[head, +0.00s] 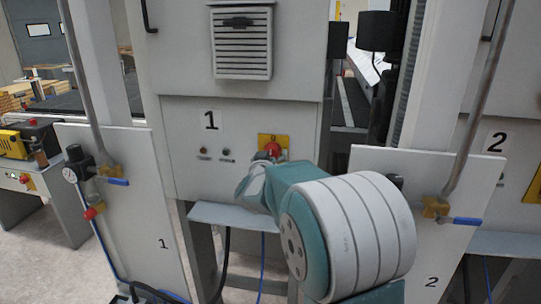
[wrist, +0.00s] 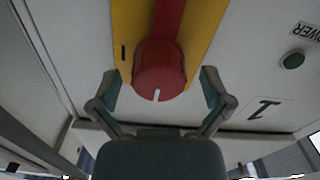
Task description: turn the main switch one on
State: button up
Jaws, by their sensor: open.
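The main switch one is a red knob (head: 272,149) on a yellow plate (head: 263,138) on the grey cabinet front marked 1. In the wrist view the knob (wrist: 160,70) is large, upper centre, with a white mark pointing down the picture. My gripper (wrist: 160,88) is open, with one finger on each side of the knob. A gap shows between each finger and the knob, so it is not gripped. In the head view my arm covers most of my gripper, just below the switch.
Two small round indicators (head: 226,152) sit left of the switch; a dark button (wrist: 292,60) shows in the wrist view. White panels with blue-handled valves stand left (head: 140,210) and right (head: 470,195). A vented box (head: 242,50) is above.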

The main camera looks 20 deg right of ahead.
jog(key=c, duration=1.2)
jog(key=shift+o, duration=0.2)
jog(key=m, duration=0.4)
jog(key=shift+m, duration=0.3)
jog(key=m, duration=0.4)
jog(key=shift+m, duration=0.3)
jog(key=m, duration=0.4)
jog(key=shift+m, duration=0.3)
jog(key=shift+f+m, duration=0.15)
jog(key=shift+m, duration=1.95)
